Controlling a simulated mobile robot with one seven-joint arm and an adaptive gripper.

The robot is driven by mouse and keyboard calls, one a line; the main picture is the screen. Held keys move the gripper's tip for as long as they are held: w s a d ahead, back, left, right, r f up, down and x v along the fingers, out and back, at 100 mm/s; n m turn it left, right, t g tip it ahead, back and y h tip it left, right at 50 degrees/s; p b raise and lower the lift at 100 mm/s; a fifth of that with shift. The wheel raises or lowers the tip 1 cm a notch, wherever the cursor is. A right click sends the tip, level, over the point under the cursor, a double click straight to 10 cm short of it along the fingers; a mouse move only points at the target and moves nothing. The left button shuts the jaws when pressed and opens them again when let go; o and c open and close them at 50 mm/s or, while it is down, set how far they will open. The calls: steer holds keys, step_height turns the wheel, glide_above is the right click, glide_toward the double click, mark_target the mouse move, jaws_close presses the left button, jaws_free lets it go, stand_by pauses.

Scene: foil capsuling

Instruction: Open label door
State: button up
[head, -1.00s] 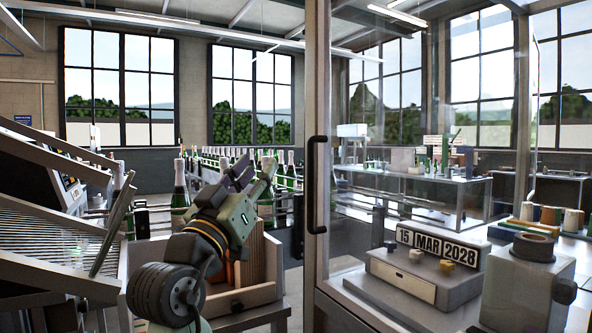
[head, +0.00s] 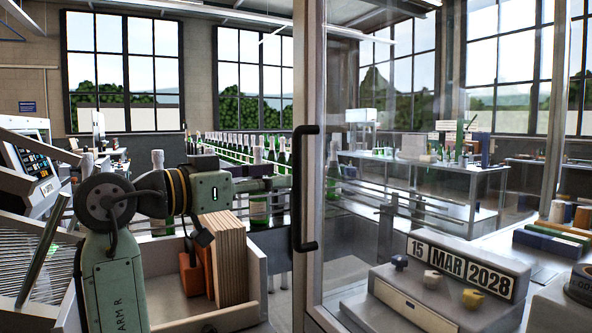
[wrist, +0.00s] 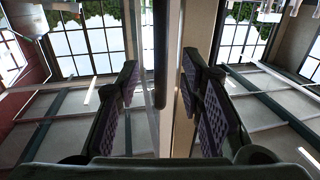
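The label door is a clear glass panel in a pale metal frame (head: 330,130), and it looks closed. Its long black vertical handle (head: 306,188) is on the frame's left side. My gripper (head: 282,183) is level and points right at the handle from the left, just short of it in the picture. In the wrist view the fingers (wrist: 162,108) are spread apart and the dark handle bar (wrist: 160,50) shows between them, ahead. I cannot tell whether either finger touches it. The gripper holds nothing.
Behind the glass, a date block reading 15 MAR 2028 (head: 465,262) stands on a grey drawer unit (head: 395,300). Below my arm is an open bin (head: 262,275) with wooden boards (head: 232,260). Green bottles (head: 258,180) line a conveyor behind. A sloped rack (head: 40,260) is at left.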

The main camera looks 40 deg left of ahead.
mark_target(294, 176)
steer(key=w, duration=0.3)
steer(key=w+d+p, duration=0.1)
steer(key=w, duration=0.2)
steer(key=shift+w+d, duration=0.1)
steer(key=shift+c, duration=0.2)
jaws_close()
stand_by(0.5)
